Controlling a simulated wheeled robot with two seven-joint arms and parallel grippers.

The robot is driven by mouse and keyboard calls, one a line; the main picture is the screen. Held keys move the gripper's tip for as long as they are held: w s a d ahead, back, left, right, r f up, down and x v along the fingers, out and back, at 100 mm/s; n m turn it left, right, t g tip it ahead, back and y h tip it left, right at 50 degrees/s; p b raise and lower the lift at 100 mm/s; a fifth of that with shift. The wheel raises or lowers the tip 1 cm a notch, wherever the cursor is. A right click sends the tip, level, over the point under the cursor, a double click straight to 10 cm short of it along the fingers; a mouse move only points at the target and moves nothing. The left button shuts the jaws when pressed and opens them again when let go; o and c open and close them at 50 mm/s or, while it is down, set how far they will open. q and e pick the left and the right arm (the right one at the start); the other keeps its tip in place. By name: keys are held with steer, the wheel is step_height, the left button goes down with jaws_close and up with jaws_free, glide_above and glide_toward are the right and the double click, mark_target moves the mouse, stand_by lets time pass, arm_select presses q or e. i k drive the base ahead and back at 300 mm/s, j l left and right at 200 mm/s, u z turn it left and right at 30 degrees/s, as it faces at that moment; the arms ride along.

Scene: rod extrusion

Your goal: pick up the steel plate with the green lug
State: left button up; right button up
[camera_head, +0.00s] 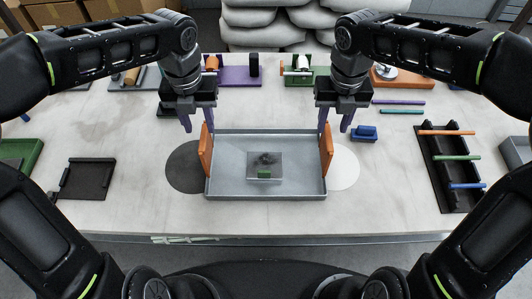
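A grey tray (230,188) with an orange handle at each end stands at the middle of the table's front. The steel plate (253,160) lies inside it, a small pale rectangle near the middle. Its green lug (264,174) is at the plate's front edge, and a dark knob-like piece (266,158) is on it. Whether the fingers touch the handles I cannot tell.
A dark disc (184,168) and a white disc (345,168) lie beside the tray. A dark rack (440,180) with coloured rods is at the right. A black fixture (87,179) is at the left, a blue block (364,133) behind the white disc. Other fixtures line the back.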

mark_target(262, 165)
steer(key=k, duration=1)
